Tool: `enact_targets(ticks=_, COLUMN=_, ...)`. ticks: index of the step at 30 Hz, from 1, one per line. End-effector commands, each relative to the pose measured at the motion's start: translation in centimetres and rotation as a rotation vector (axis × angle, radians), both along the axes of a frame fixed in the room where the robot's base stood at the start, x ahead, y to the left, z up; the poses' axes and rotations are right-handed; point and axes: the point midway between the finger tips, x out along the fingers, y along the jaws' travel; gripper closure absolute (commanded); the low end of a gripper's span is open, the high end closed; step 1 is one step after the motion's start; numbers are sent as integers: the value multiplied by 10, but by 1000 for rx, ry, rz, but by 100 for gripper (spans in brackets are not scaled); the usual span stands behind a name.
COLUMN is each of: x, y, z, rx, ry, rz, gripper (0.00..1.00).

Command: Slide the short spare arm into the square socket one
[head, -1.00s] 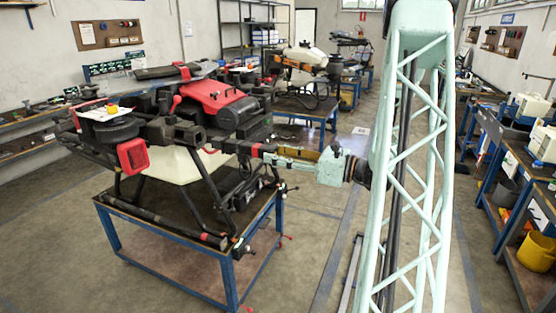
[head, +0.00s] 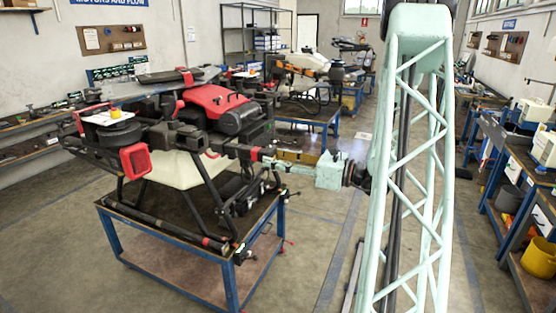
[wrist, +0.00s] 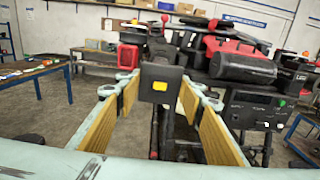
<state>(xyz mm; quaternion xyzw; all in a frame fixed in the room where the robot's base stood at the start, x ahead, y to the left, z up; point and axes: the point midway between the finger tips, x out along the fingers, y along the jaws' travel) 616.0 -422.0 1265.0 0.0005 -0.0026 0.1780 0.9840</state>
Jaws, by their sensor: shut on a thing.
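My gripper (head: 272,162) reaches left to the near right side of a large red and black spray drone (head: 222,110). In the wrist view, its gold-padded fingers (wrist: 160,92) are shut on a dark square-ended part with a yellow mark, which I take as the short spare arm (wrist: 160,80). In the head view, a dark bar with a red band (head: 254,154) runs between the drone's body and my fingertips. I cannot tell where the spare arm stops and a socket begins. The square socket is hidden or not distinct.
The drone stands on a blue-framed table (head: 233,268); a dark tube lies along its front. Another drone (head: 305,62) stands on a table behind. Benches line the right wall, with a yellow bucket (head: 538,256) low down. The floor between is clear.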

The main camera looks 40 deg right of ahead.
Motion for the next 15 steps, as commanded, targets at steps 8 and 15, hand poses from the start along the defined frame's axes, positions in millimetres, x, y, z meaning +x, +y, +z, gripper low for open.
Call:
enact_targets(ticks=8, x=16, y=7, z=0, rx=0, ry=0, rz=2, gripper=81)
enact_targets(ticks=15, x=29, y=12, z=0, rx=0, ry=0, rz=3, gripper=81)
